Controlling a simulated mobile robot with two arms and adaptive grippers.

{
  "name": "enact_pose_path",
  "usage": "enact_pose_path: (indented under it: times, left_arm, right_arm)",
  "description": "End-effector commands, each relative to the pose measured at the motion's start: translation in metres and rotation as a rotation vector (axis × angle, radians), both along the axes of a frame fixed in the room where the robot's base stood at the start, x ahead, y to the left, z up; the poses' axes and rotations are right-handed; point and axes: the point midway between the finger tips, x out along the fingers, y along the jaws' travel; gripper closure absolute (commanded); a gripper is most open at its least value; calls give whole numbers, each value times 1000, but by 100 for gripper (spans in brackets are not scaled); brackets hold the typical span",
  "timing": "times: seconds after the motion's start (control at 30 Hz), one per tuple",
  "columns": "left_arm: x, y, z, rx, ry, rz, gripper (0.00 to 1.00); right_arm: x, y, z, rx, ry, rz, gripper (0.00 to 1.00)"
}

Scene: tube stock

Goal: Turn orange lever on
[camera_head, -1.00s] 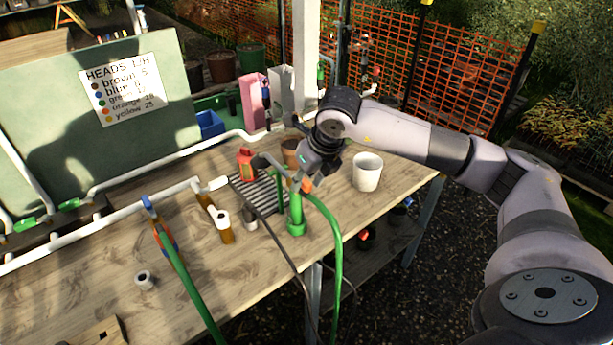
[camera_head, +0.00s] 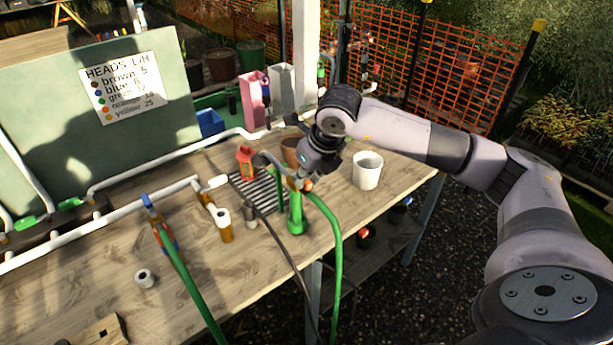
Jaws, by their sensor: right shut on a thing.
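My right gripper (camera_head: 298,182) is at the top of the green hose fitting on the bench, shut on the small orange lever (camera_head: 307,184). The fingers hide most of the lever, so its angle cannot be told. Below it stands a green upright fitting (camera_head: 296,218) on the bench. A green hose (camera_head: 336,240) arches from its top and drops over the bench's front edge. My left gripper is not in view.
A white cup (camera_head: 367,170) stands right of the gripper, and a brown pot (camera_head: 290,152) behind it. The wooden bench (camera_head: 110,275) is mostly clear at front left.

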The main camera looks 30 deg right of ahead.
Motion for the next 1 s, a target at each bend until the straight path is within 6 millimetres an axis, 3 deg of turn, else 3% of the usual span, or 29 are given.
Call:
enact_pose_path:
  times: [0.37, 0.7, 1.0]
  left_arm:
    - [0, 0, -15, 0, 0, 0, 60]
    - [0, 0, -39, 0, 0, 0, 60]
    - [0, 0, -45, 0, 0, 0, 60]
  right_arm:
    - [1, -5, -3, 0, -2, 104, 100]
    - [5, -16, -2, -1, -3, 389, 100]
    - [12, -25, 0, -3, -3, 674, 100]
